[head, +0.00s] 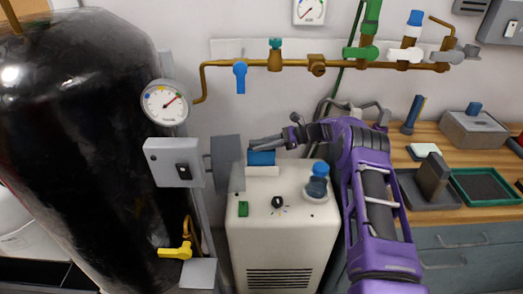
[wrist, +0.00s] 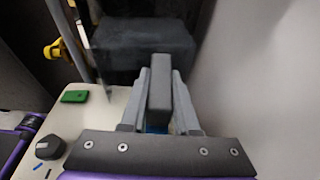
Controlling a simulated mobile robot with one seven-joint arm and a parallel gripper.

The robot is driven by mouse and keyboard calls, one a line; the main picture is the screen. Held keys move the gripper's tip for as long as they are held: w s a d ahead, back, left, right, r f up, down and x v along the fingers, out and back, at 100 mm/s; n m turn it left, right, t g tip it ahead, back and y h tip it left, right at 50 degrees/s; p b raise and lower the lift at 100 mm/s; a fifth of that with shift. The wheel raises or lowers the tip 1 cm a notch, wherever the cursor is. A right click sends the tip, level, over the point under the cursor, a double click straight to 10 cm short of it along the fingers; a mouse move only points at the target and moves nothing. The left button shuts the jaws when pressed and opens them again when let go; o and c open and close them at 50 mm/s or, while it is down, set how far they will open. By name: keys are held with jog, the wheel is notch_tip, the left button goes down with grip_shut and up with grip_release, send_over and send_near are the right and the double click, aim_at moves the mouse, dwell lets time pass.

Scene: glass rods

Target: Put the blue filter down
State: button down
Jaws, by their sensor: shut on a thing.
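The blue filter (head: 261,158) shows as a small blue piece just under my gripper (head: 266,144), above the back left of the white box (head: 275,272). In the wrist view my gripper (wrist: 160,85) is shut with a grey block (wrist: 159,103) between its fingers. A bit of blue (wrist: 156,129) shows below that block, close to the palm. Most of the held thing is hidden by the fingers and palm. I cannot tell whether its underside touches the pale ledge (head: 262,171) below it.
A blue-capped fitting (head: 317,181) stands on the white box's right, near a black knob (head: 278,202) and a green piece (head: 243,209). A grey bracket (head: 226,160) is close left of my gripper. A black tank (head: 80,140) fills the left. Brass pipes run above.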

jog(key=shift+f, duration=0.95)
jog(key=c, duration=0.7)
grip_release()
jog(key=shift+f, duration=0.15)
jog(key=shift+o, duration=0.2)
jog(key=v, duration=1.2)
